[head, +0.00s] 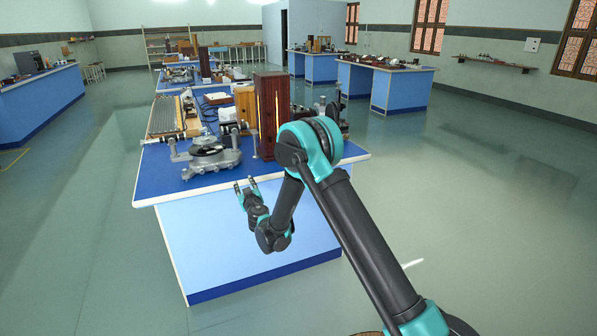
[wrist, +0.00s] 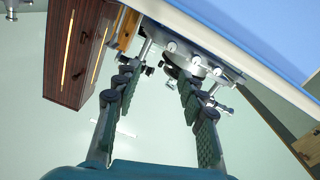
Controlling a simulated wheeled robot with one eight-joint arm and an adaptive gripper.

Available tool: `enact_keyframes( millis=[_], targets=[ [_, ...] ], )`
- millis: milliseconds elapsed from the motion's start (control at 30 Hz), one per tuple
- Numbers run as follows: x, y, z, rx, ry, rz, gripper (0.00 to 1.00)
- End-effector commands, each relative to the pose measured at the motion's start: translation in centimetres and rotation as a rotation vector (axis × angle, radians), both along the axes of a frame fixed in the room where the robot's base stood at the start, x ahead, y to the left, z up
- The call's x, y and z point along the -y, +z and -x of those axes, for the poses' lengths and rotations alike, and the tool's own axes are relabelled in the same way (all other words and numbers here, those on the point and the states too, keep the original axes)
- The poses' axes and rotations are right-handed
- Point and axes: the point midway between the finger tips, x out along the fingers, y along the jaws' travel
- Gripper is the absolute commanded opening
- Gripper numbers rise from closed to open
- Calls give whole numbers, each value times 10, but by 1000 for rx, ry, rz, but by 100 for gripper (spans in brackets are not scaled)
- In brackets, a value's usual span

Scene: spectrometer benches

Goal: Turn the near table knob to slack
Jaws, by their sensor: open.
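The grey metal spectrometer (head: 212,160) with a round dark table on top stands at the near edge of the blue bench (head: 165,193). In the wrist view the spectrometer (wrist: 208,70) shows beyond my fingers, with small pale round knobs and a few dark ones on it. I cannot tell which of them is the near table knob. My gripper (head: 245,186) is open and empty, in front of the bench's near edge, to the right of and a little below the spectrometer. In the wrist view my gripper (wrist: 156,80) has its green-padded fingers apart, touching nothing; the right finger overlaps part of the instrument.
A tall dark wooden box (head: 272,110) with a bright slit stands right of the spectrometer; it also shows in the wrist view (wrist: 72,55). A wooden slatted rack (head: 164,116) lies behind at left. Other blue benches (head: 385,88) stand farther back. The floor (head: 470,200) at right is clear.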

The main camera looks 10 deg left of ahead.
Motion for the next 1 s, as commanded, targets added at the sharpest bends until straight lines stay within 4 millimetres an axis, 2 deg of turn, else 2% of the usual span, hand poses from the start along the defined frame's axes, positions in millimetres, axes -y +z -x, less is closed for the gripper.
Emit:
enact_keyframes(
  millis=[267, 600, 1000],
  targets=[
    [37, 18, -11, -20, -69, 0, 41],
    [94, 40, -23, -57, -170, 7, 41],
    [162, 61, -28, -115, -287, 18, 41]
  ],
)
